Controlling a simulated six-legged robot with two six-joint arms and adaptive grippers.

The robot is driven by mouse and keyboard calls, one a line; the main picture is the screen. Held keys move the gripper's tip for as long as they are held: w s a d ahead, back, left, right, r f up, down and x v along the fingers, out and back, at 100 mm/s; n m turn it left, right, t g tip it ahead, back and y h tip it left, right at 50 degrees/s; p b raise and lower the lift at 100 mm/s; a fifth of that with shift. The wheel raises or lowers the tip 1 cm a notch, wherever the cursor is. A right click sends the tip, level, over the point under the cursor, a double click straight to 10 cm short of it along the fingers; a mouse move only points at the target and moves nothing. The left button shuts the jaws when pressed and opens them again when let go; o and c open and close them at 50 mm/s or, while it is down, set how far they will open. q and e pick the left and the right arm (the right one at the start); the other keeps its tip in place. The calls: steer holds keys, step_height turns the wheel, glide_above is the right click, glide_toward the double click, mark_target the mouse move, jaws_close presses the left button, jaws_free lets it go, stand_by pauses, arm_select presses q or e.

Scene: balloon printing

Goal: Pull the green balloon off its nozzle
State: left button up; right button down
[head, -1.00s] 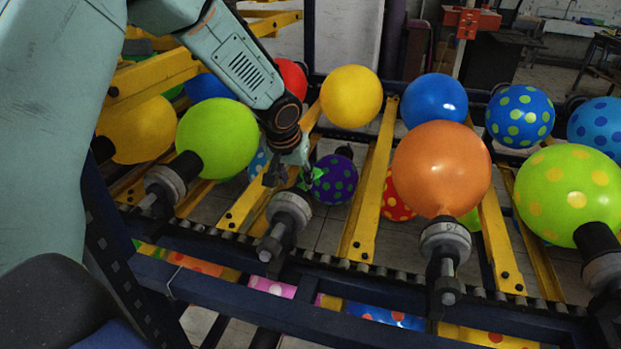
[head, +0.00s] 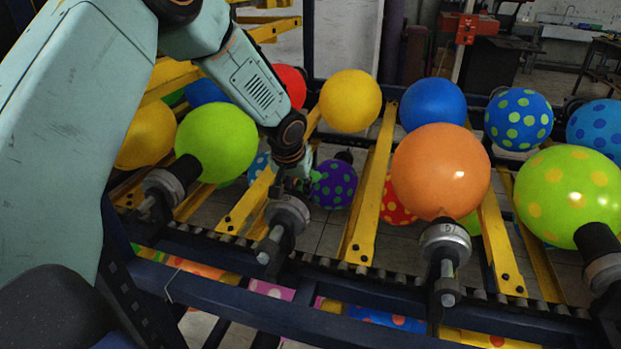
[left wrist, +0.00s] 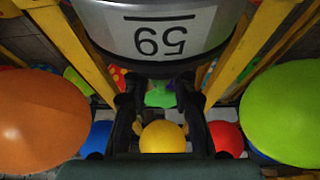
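My left gripper (head: 292,184) is just behind a nozzle (head: 287,214) in the middle of the rack. In the left wrist view this nozzle (left wrist: 160,35) bears the number 59, upside down. A small, limp green balloon (left wrist: 160,97) shows behind the nozzle's edge, between the two dark fingers of the left gripper (left wrist: 157,105). The fingers stand apart, one on each side of it, with gaps visible. A bit of the green also shows beside the gripper in the head view (head: 316,176). The nozzle hides part of the balloon. My right gripper is not in view.
A full green balloon (head: 216,142) sits on the nozzle to the left. An orange balloon (head: 441,170) sits on the nozzle to the right. Yellow bars (head: 371,200) run between nozzles. A purple dotted balloon (head: 334,184) is close behind the gripper.

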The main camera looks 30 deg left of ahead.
arm_select(q)
steer(key=shift+a, duration=0.1)
jaws_close()
steer(key=shift+w, duration=0.2)
steer(key=shift+w+a+p, duration=0.1)
steer(key=shift+w+p, duration=0.35)
steer(key=shift+p, duration=0.4)
steer(key=shift+r+p, duration=0.3)
steer(key=shift+r, duration=0.05)
step_height(320, 180, up, 16)
steer(key=p, duration=1.3)
steer(key=shift+r, duration=0.15)
